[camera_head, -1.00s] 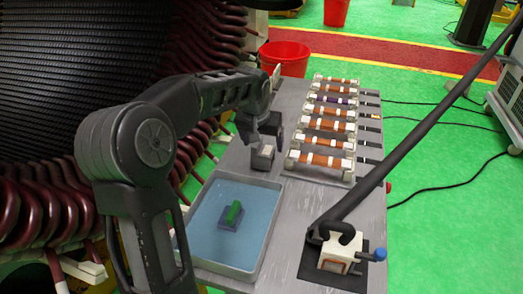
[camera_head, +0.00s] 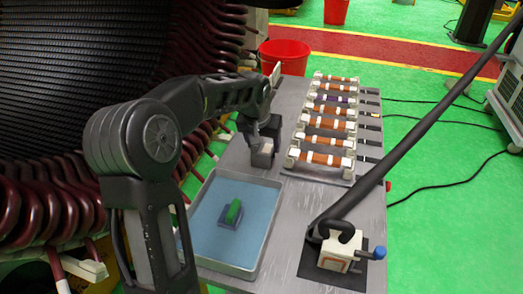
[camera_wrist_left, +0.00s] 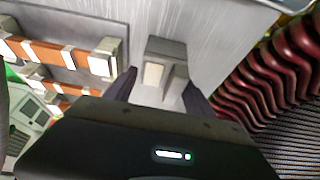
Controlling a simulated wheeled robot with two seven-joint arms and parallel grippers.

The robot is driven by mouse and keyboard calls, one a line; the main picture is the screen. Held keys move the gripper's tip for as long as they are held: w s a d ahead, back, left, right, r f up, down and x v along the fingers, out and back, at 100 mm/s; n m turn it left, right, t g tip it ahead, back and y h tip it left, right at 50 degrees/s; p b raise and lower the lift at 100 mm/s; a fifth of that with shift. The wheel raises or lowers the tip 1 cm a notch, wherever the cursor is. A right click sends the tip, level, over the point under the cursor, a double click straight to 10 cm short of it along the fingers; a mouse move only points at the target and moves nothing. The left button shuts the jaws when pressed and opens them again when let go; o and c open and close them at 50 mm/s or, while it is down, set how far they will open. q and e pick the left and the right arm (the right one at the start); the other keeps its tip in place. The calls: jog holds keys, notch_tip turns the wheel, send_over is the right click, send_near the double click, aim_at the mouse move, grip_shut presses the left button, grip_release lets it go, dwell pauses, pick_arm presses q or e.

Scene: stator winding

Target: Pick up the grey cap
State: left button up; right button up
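A small grey block with a pale face, which looks like the grey cap (camera_head: 263,157), stands on the grey table just beyond the blue tray. My left gripper (camera_head: 265,142) is right over it, pointing down, and partly hides it. In the left wrist view the two dark fingertips (camera_wrist_left: 159,88) are spread apart, one on each side of the grey cap (camera_wrist_left: 166,49). The cap's near part lies between or just beyond the fingers. I cannot tell whether either finger touches it. My right gripper is not in view.
The blue tray (camera_head: 208,246) holds a green piece on a dark block (camera_head: 232,213). A rack of copper-coloured bars (camera_head: 323,125) stands to the right. A white block with a dark hose (camera_head: 340,250) sits at the front right. A red bucket (camera_head: 285,55) is behind.

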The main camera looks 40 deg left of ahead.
aim_at(264, 148)
pick_arm(q)
jog(key=c, duration=1.1)
notch_tip(264, 148, up, 10)
dwell(0.8)
